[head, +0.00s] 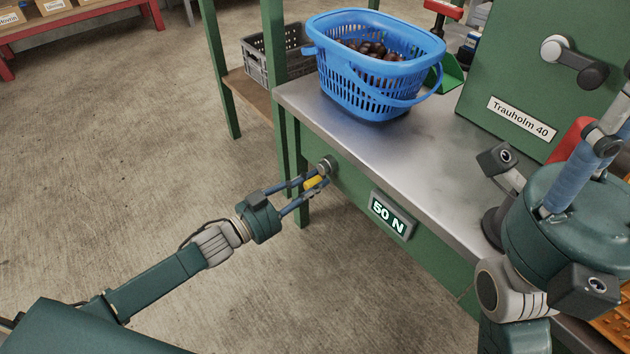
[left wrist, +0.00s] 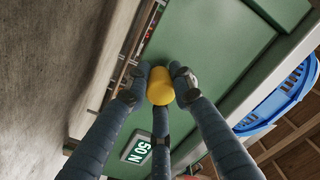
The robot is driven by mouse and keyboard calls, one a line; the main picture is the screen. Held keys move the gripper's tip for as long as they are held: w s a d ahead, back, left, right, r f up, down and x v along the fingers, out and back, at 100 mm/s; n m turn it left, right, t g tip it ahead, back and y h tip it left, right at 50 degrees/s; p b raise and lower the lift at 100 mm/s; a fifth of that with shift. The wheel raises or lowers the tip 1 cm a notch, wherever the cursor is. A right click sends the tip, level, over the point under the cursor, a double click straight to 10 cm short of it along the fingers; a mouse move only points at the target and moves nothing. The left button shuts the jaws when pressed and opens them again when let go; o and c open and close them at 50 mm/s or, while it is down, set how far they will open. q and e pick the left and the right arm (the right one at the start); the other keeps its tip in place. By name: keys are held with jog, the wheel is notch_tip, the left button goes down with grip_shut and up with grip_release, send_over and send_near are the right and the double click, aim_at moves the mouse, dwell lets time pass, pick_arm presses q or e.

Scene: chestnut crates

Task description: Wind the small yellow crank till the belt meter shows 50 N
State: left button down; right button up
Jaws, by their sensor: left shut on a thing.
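The small yellow crank (head: 313,182) sits on the green front panel of the metal bench. My left gripper (head: 316,184) is shut on its yellow knob, which also shows between the fingers in the left wrist view (left wrist: 160,86). The belt meter (head: 390,214) on the same panel, to the right of the crank, reads 50 N. It also shows in the left wrist view (left wrist: 139,149). My right gripper (head: 588,170) is at the right edge, large and close to the camera; its fingertips are not clear.
A blue basket (head: 362,100) of chestnuts stands on the bench top (head: 425,143). A green machine housing labelled Trauholm 40 (head: 520,118) rises at the right, with a dark-knobbed handle (head: 575,62). A grey crate (head: 262,62) sits on a lower shelf behind.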

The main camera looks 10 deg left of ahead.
pick_arm(q)
jog(key=shift+w+a+f+m, duration=0.1)
jog(key=shift+w+a+m, duration=0.05)
jog(key=shift+a+m, duration=0.15)
jog(key=c, duration=1.5)
grip_release()
jog(key=shift+o, duration=0.2)
jog(key=shift+s+a, duration=0.15)
jog(key=shift+s, duration=0.25)
jog(key=v, duration=1.1)
jog(key=shift+s+a, duration=0.1)
